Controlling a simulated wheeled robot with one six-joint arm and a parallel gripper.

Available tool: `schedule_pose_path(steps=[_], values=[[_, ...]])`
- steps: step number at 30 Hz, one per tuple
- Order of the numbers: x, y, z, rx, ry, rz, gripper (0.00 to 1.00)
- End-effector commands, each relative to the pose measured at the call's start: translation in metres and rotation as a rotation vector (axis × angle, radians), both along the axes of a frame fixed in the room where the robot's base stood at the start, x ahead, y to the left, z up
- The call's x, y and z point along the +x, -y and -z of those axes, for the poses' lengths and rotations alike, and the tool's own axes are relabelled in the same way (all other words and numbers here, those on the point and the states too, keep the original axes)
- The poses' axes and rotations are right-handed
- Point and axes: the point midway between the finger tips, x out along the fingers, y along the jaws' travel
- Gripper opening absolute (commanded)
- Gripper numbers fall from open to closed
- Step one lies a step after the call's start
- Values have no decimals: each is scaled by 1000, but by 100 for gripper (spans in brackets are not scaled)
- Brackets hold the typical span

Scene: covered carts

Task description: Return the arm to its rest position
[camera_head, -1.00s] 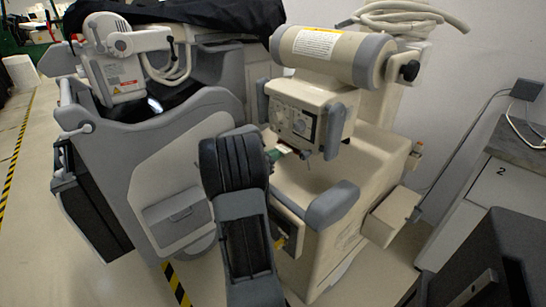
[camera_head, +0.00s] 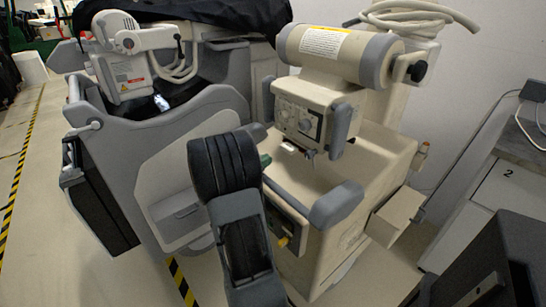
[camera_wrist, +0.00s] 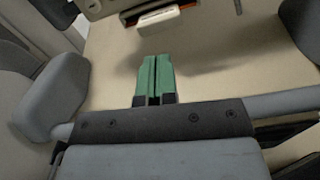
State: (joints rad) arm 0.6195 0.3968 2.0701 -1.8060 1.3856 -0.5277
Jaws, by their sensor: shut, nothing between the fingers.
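My gripper (camera_wrist: 156,77) shows in the wrist view with its two green fingers together and nothing between them. It is above the beige top of the medical cart (camera_wrist: 210,85), just beyond the cart's grey front bar (camera_wrist: 280,104). In the head view, my dark arm reaches up in front of the beige cart (camera_head: 375,150). Only a small green piece of my gripper (camera_head: 265,160) shows there, mostly hidden behind my arm.
A grey cart (camera_head: 160,170) stands close on the left, partly under a black cover (camera_head: 180,15). The beige cart's control head (camera_head: 312,112) overhangs its top. A grey worktop (camera_head: 522,142) is at the right. Open floor (camera_head: 45,200) lies at far left.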

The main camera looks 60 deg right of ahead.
Motion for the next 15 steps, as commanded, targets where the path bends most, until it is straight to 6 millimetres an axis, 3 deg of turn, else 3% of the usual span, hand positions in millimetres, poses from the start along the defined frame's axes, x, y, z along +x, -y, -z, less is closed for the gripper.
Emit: schedule_pose_path(steps=[6,15], values=[[16,-44,-2,0,-2,-6,0],[28,-82,-1,-1,0,-3,0]])
